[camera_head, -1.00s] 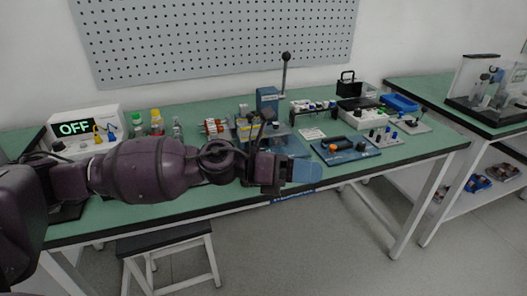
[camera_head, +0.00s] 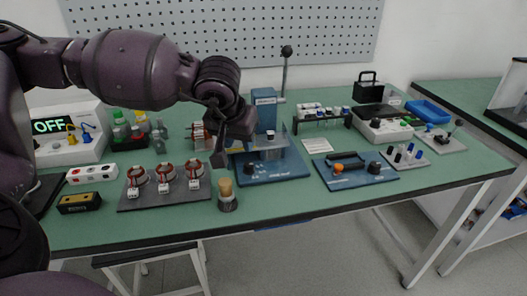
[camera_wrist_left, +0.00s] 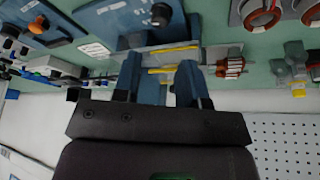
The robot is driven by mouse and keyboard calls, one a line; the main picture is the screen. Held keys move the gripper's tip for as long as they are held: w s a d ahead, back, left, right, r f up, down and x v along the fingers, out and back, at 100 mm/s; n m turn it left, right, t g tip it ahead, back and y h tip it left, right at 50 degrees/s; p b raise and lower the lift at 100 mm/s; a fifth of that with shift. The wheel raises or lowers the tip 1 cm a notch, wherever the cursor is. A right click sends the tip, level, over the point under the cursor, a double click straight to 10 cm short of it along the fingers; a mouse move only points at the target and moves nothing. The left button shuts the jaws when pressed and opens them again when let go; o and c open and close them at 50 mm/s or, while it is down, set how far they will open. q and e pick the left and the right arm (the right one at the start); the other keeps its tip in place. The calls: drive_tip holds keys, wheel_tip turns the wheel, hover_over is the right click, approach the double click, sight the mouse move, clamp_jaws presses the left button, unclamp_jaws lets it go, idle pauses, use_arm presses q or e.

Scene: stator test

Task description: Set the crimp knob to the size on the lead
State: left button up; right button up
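A blue press (camera_head: 266,115) with a lever stands mid-table on a blue base. My left gripper (camera_head: 219,157) hangs just left of the press, above the table, fingers downward. The left wrist view shows its two fingers (camera_wrist_left: 159,62) apart with nothing gripped; the knob lies beyond the tips. Yellow strips (camera_wrist_left: 175,48) show near the press; I cannot tell whether one is the lead. My right gripper is out of view.
A grey plate (camera_head: 180,202) with three stators lies left of the press, a brush (camera_head: 227,197) beside it. A blue fixture (camera_head: 357,178) with an orange knob stands right. A tester (camera_head: 68,139) reading OFF is at far left. The front table strip is mostly clear.

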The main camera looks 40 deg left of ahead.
sight(248, 165)
use_arm(q)
drive_tip(key=b+x, duration=0.1)
drive_tip(key=x, duration=0.3)
drive_tip(key=shift+f, duration=0.15)
drive_tip(key=b+x, duration=0.1)
drive_tip(key=x, duration=0.4)
drive_tip(key=shift+w+f, duration=0.1)
drive_tip(key=shift+w+a+f+b, duration=0.15)
drive_tip(key=shift+w+f+b, duration=0.2)
drive_tip(key=shift+f, duration=0.2)
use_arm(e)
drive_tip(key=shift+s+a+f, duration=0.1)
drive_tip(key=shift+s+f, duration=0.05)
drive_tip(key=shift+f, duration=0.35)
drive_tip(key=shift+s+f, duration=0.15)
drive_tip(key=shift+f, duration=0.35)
use_arm(q)
drive_tip(key=c, duration=0.6)
drive_tip(key=shift+c, duration=0.3)
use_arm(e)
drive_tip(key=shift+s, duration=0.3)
